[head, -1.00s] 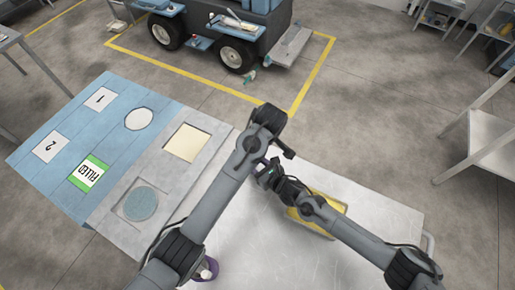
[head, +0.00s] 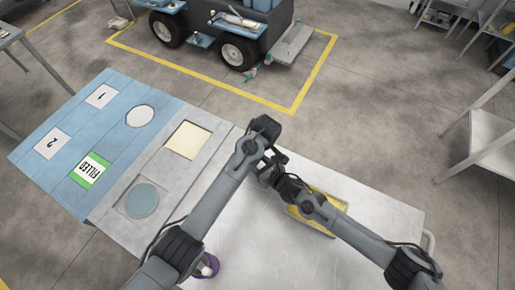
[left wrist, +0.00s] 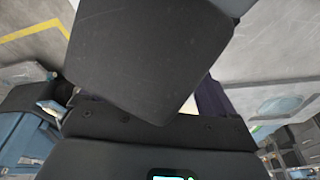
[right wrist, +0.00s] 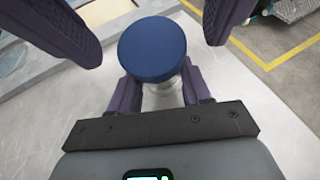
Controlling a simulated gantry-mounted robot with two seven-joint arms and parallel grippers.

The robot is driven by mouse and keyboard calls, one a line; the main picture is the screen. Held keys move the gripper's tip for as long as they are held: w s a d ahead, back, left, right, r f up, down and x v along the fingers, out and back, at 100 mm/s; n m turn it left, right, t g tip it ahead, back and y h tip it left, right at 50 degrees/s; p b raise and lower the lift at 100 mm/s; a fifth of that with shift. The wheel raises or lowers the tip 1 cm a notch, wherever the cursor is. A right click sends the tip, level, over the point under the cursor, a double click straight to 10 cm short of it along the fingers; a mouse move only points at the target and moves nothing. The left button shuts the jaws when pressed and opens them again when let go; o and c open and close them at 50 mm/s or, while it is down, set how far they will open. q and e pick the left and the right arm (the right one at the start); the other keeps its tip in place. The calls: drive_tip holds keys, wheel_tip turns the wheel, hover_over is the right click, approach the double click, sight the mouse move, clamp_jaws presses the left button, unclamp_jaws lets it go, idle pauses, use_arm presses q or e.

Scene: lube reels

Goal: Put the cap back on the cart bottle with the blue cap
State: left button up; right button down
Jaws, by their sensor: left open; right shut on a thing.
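The blue cap (right wrist: 152,48) shows as a round disc in the right wrist view. A clear bottle neck (right wrist: 165,97) shows in part just below it; I cannot tell whether the cap is fully seated. My right gripper (right wrist: 160,90) is shut on the bottle under the cap. My left gripper (right wrist: 142,22) is open, its purple fingers apart on either side of the cap, not visibly touching it. In the head view my arms hide the bottle and cap. In the left wrist view a dark block hides them, with one purple finger (left wrist: 212,98) showing.
A yellow tray (head: 312,222) lies on the metal cart top (head: 375,215), under my right arm. A purple item with a white top (head: 207,267) stands by the cart's near left. The cart's near middle is clear.

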use_arm(q)
drive_tip(key=shift+w+a+f, duration=0.1)
drive_tip(key=shift+f, duration=0.35)
drive_tip(key=c, duration=1.1)
drive_tip(key=m, duration=0.3)
drive_tip(key=shift+c, duration=0.2)
drive_tip(key=o, duration=1.2)
